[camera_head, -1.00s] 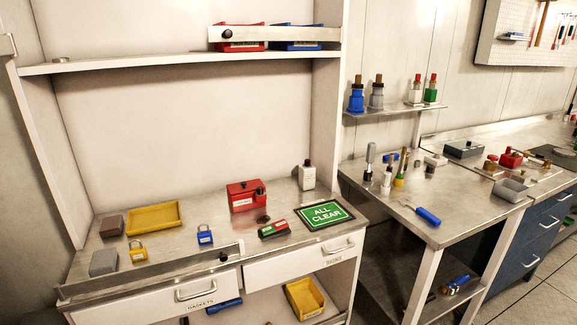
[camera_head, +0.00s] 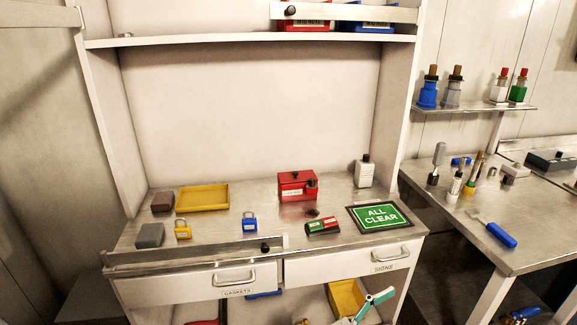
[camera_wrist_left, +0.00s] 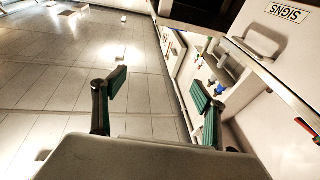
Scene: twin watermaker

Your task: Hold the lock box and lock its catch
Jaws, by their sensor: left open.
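The red lock box (camera_head: 297,185) stands upright on the steel bench top, toward the back and right of its middle. It has a pale label on its front and a dark catch (camera_head: 312,184) at its front right; how the catch sits is too small to tell. My left gripper (camera_head: 366,308) shows at the bottom of the head view, below the signs drawer and well apart from the box. In the left wrist view my left gripper (camera_wrist_left: 158,88) is open and empty, with teal pads. My right gripper is not in view.
A low rail (camera_head: 190,255) runs along the bench's front left. Blue padlock (camera_head: 250,222), yellow padlock (camera_head: 182,229), red-green block (camera_head: 323,227), all-clear sign (camera_head: 382,216) and white bottle (camera_head: 364,171) stand around the box. The drawer handle (camera_wrist_left: 255,45) is near my left gripper.

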